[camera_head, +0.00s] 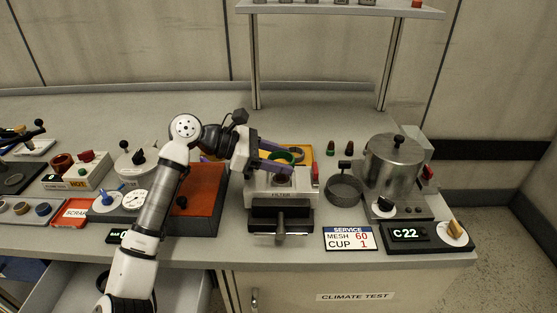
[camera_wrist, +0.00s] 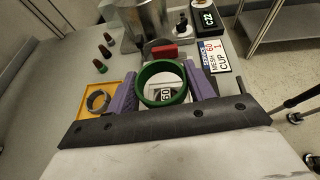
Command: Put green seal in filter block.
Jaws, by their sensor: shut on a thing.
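The green seal (camera_wrist: 142,84) is a thick ring held between the purple fingers of my gripper (camera_wrist: 162,74) in the wrist view. In the head view the seal (camera_head: 299,154) shows partly behind a finger of my gripper (camera_head: 282,161). The filter block (camera_head: 262,188) is a white box labelled FILTER with a dark round opening on top. My gripper holds the seal above or just behind this opening; the exact height is unclear. Through the ring in the wrist view I see a white part marked 60. Fingers hide part of the block's top.
A yellow tray (camera_wrist: 85,91) with a grey ring (camera_wrist: 98,101) lies behind the block. A red part (camera_wrist: 164,51) stands close to the fingers. A dark round pan (camera_head: 344,190) and a steel pot (camera_head: 393,165) stand to the right. An orange-red box (camera_head: 205,190) is left.

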